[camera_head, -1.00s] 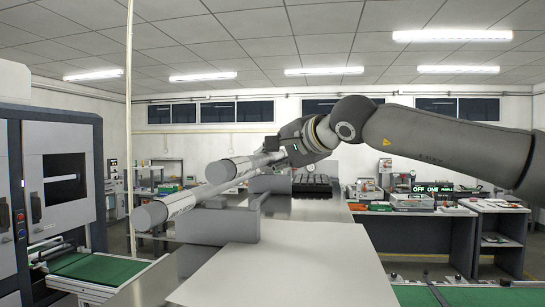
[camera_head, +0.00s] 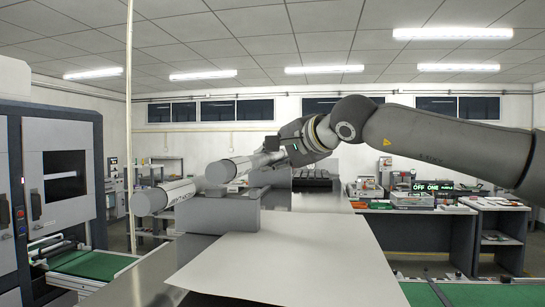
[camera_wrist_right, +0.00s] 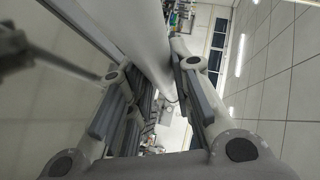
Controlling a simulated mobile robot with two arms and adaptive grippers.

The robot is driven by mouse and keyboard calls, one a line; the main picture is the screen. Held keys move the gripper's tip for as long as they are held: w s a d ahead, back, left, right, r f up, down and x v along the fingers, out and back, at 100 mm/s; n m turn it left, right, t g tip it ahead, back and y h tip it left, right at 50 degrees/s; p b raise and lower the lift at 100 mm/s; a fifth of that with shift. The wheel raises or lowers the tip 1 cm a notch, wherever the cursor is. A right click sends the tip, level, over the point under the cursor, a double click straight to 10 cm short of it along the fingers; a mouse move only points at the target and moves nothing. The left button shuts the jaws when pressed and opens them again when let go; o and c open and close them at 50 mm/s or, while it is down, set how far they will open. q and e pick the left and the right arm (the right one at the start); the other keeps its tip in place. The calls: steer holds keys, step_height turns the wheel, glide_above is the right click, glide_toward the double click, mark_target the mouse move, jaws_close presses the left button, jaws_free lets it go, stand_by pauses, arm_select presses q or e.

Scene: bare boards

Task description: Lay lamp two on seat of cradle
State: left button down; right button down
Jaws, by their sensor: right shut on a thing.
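My right gripper (camera_head: 281,148) comes in from the right and is shut on a long pale tube lamp (camera_head: 222,172), which fits lamp two by its place. Its rounded near end points toward me and left, over the right part of the grey cradle (camera_head: 222,218). Whether it touches the seat is hidden. Another tube lamp (camera_head: 146,203) lies to its left, its near end past the cradle's left side. In the right wrist view a pale tube (camera_wrist_right: 143,40) runs between the two fingers. My left gripper is not in view.
The cradle stands on a metal bench with a bare pale board (camera_head: 285,265) in front. A grey machine (camera_head: 60,180) stands at left beside a green belt (camera_head: 90,264). Dark desks (camera_head: 430,235) with boxes stand at back right.

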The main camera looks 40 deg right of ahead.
steer(key=shift+f+b, duration=0.55)
steer(key=shift+f, duration=0.05)
stand_by(0.3)
steer(key=c, duration=1.2)
jaws_free()
steer(key=v, duration=1.2)
steer(key=shift+r, duration=0.1)
steer(key=v, duration=1.2)
